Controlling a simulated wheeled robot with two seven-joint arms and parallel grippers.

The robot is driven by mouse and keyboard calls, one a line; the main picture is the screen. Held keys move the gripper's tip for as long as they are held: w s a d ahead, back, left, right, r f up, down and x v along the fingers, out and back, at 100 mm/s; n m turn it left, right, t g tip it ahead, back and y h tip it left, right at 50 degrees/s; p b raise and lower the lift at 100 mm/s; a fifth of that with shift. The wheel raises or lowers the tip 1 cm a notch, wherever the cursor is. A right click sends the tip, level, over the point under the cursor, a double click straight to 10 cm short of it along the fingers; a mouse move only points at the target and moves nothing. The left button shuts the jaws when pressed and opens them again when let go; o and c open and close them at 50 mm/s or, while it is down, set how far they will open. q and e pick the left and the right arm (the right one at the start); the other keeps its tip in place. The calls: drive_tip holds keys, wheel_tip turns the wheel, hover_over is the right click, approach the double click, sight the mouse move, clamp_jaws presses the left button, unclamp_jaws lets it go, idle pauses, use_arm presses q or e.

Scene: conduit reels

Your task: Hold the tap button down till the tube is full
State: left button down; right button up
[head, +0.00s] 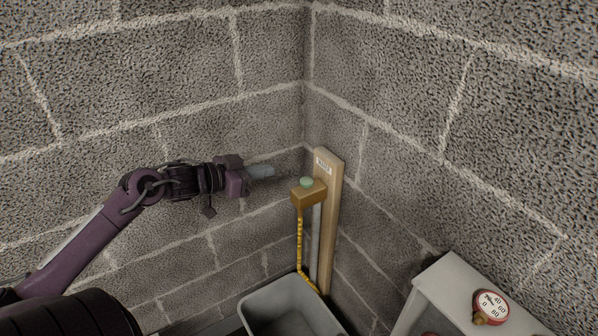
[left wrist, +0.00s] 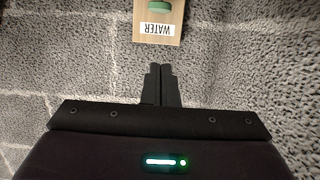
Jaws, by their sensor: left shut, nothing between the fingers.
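The tap is a brown block (head: 309,195) on an upright wooden board (head: 329,215) near the wall corner. Its round green button (head: 306,182) is on top; it also shows at the top edge of the left wrist view (left wrist: 158,4), beyond a WATER label (left wrist: 156,29). My left gripper (head: 273,171) is shut and empty, left of the button and apart from it. Its closed fingers (left wrist: 161,70) point toward the board. A narrow grey upright strip (head: 316,245) beside the board may be the tube; its fill level cannot be made out. My right gripper is out of view.
A yellow hose (head: 299,240) hangs from the tap toward a grey basin (head: 253,309) below. A pale box (head: 450,285) with a red-rimmed dial (head: 491,306) stands at lower right. Block walls meet behind the board. The space between gripper and button looks clear.

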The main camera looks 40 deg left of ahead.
use_arm(q)
drive_tip(key=shift+d+r, duration=0.25)
drive_tip(key=shift+r, duration=0.2)
drive_tip(key=p, duration=0.1)
hover_over(307, 182)
drive_tip(key=s+a, duration=0.2)
drive_tip(key=shift+w+d+f, duration=0.1)
drive_tip(key=shift+d+f, duration=0.05)
drive_tip(key=shift+f, duration=0.4)
drive_tip(key=shift+w+d+f, duration=0.1)
drive_tip(key=shift+f, duration=0.45)
wheel_tip(307, 182, down, 4)
drive_tip(key=shift+r+p, duration=0.25)
drive_tip(key=shift+p, duration=0.25)
drive_tip(key=shift+s+f, duration=0.1)
drive_tip(key=shift+f, duration=0.3)
drive_tip(key=shift+f, duration=0.15)
